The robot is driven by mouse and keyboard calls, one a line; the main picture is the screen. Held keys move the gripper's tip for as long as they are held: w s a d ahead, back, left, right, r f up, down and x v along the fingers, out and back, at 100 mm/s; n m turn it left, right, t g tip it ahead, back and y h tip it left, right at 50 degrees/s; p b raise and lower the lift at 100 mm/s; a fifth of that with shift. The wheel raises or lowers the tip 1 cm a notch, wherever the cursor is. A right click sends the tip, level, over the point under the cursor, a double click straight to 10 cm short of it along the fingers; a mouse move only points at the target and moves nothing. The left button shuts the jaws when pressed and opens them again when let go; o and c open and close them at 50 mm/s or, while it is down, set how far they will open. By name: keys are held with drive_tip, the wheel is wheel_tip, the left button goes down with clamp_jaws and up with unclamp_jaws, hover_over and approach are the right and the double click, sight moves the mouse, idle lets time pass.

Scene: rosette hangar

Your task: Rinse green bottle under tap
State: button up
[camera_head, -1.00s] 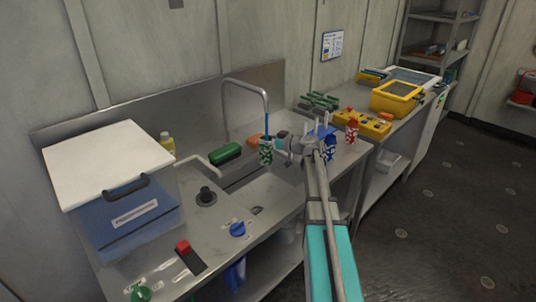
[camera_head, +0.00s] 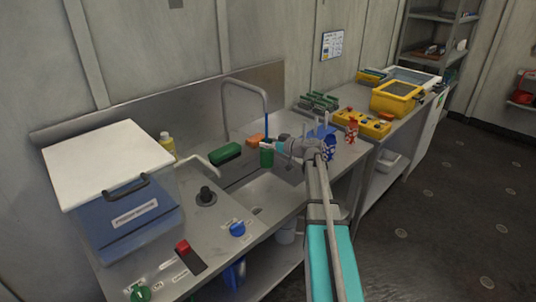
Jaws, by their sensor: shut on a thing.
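The green bottle (camera_head: 266,158) is over the sink (camera_head: 262,194), below the spout of the tap (camera_head: 265,98). A thin blue stream of water (camera_head: 266,126) runs from the spout down to the bottle's top. The bottle looks upright and plain green, with no white specks on the side I see. My gripper (camera_head: 278,147) is shut on the bottle from the right, near its top. The far side of the bottle and the fingertips are too small or hidden to make out.
A blue-speckled bottle (camera_head: 329,150) and a red-speckled bottle (camera_head: 351,131) stand right of the sink. A blue knob (camera_head: 237,229) and red switch (camera_head: 183,247) are at the front. A lidded box (camera_head: 130,213) fills the left.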

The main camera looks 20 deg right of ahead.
sight(270, 151)
drive_tip(key=shift+s+a, duration=0.3)
drive_tip(key=shift+s, duration=0.8)
drive_tip(key=shift+s+a, duration=0.35)
drive_tip(key=shift+s, duration=0.75)
drive_tip(key=shift+s+a, duration=0.3)
drive_tip(key=shift+s, duration=0.8)
